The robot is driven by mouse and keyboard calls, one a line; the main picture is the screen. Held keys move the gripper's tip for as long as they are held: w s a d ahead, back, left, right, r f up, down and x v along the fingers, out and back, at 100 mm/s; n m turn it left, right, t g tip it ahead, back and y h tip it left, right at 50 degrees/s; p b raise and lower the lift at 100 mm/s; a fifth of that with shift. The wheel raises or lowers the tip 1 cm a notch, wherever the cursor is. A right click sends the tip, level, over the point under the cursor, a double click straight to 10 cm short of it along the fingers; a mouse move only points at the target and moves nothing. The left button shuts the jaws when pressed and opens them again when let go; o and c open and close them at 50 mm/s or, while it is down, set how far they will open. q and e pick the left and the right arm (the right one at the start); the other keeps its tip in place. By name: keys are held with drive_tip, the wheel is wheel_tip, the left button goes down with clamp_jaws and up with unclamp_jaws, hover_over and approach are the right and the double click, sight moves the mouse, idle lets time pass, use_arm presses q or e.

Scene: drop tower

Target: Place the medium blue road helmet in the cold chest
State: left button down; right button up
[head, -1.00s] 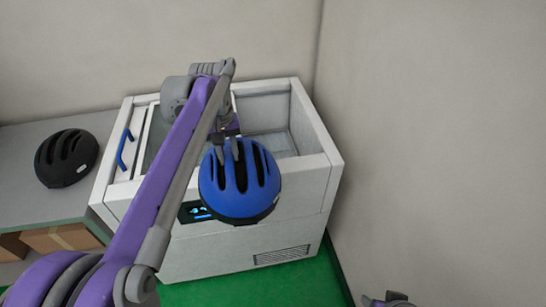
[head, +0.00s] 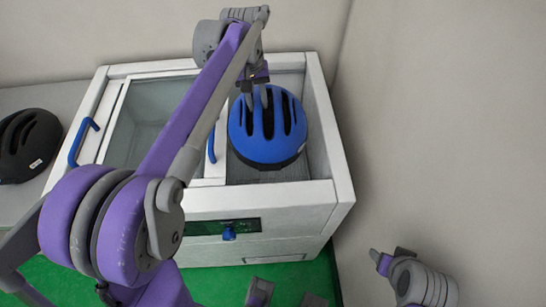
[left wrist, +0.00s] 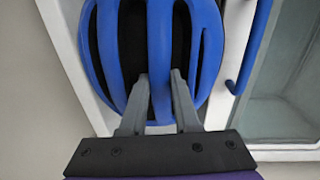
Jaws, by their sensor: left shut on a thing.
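The blue road helmet (head: 267,132) hangs from my left gripper (head: 256,95), over the open right part of the cold chest (head: 264,196). My left gripper is shut on a rib of the helmet between its vents. In the left wrist view the two fingers (left wrist: 157,100) reach into the vents of the blue helmet (left wrist: 158,40). The chest is white, with a glass lid on its left part. How far the helmet's lower edge is above the chest floor I cannot tell. Part of my right arm shows at the lower right; its fingers are not clear.
A black helmet (head: 27,145) lies on the grey counter (head: 60,97) left of the chest. The glass lid (head: 150,120) has blue handles. A wall stands close on the right of the chest. The green floor (head: 215,285) in front is visible.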

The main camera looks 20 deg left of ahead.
use_arm(q)
drive_tip(key=shift+s+f, duration=0.35)
drive_tip(key=shift+f, duration=0.2)
drive_tip(key=shift+s+f, duration=0.3)
drive_tip(key=shift+f, duration=0.25)
wheel_tip(320, 180, down, 26)
drive_tip(key=b, duration=0.3)
drive_tip(key=shift+w, duration=0.3)
use_arm(e)
drive_tip(key=f, duration=0.1)
drive_tip(key=s+f, duration=0.1)
drive_tip(key=f, duration=0.1)
drive_tip(key=shift+f, duration=0.3)
use_arm(q)
drive_tip(key=c, duration=0.6)
unclamp_jaws()
drive_tip(key=shift+c, duration=0.2)
wheel_tip(320, 180, up, 12)
drive_tip(key=a+p, duration=0.1)
drive_tip(key=shift+s, duration=0.35)
use_arm(e)
drive_tip(key=shift+r, duration=0.8)
